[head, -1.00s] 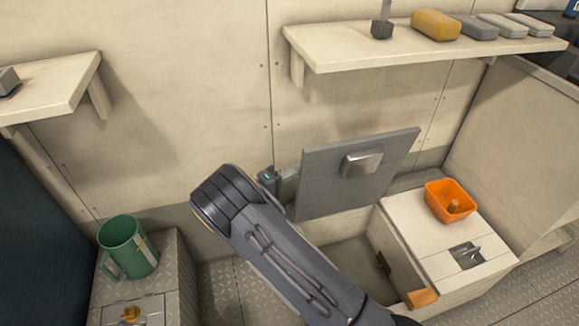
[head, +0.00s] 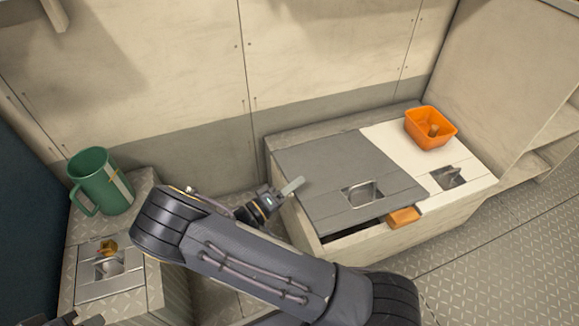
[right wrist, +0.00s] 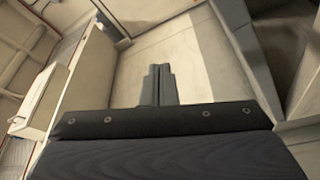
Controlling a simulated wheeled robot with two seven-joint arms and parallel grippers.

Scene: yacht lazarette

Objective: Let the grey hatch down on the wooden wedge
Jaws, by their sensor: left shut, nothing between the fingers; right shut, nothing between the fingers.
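The grey hatch (head: 325,165) lies lowered over the left part of the pale locker, its metal handle (head: 362,194) facing up. The orange-brown wooden wedge (head: 403,217) sticks out at the front rim under the hatch's front right corner. A dark gap shows under the hatch's front edge, left of the wedge; their contact surface is hidden. My right gripper (head: 291,187) is shut and empty at the hatch's left edge; I cannot tell if it touches. Its shut fingers also show in the right wrist view (right wrist: 158,85). My left gripper (head: 76,320) barely shows, shut, at the bottom left.
An orange bin (head: 430,128) with a small brown object inside stands on the white lid (head: 400,145) beside the hatch. A green mug (head: 100,182) stands on the left locker (head: 150,268). My right arm crosses the front. The floor at right is clear.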

